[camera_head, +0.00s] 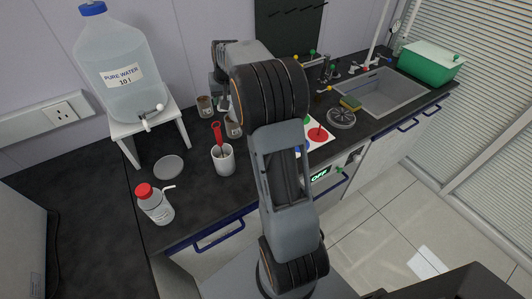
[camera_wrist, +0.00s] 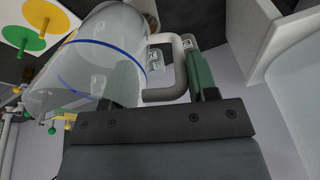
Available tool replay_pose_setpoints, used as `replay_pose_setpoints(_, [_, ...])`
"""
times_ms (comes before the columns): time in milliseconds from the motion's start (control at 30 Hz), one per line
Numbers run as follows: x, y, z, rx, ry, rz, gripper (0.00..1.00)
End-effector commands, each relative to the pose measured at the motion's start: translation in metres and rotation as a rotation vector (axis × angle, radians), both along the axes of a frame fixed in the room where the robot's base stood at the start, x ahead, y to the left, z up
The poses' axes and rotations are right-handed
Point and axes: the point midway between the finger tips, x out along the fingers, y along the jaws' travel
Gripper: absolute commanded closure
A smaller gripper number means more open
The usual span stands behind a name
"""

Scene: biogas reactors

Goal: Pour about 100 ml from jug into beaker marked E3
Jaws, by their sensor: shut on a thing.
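In the wrist view a clear jug (camera_wrist: 95,62) with a blue line around it fills the upper left. Its pale handle (camera_wrist: 168,95) lies at my gripper (camera_wrist: 180,78), which is shut on it. How much liquid the jug holds, I cannot tell. In the head view my arm hides the jug, and my gripper is mostly hidden behind the arm. Two small beakers with brownish contents stand on the dark counter: one beaker (camera_head: 204,106) left of the arm, another beaker (camera_head: 233,130) partly behind it. I cannot read E3 on either.
A large water bottle (camera_head: 120,75) stands on a white stand (camera_head: 152,128). A white cup (camera_head: 223,160) with a red-handled tool, a wash bottle (camera_head: 155,204) and a round dish (camera_head: 168,167) are at front left. A sink (camera_head: 380,92) and green bin (camera_head: 430,63) are right.

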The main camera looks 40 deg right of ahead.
Motion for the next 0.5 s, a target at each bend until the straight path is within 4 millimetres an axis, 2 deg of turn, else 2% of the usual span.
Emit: replay_pose_setpoints(500, [0.0005,0.0003,0.0045,-0.005,0.079,0.001,0.91])
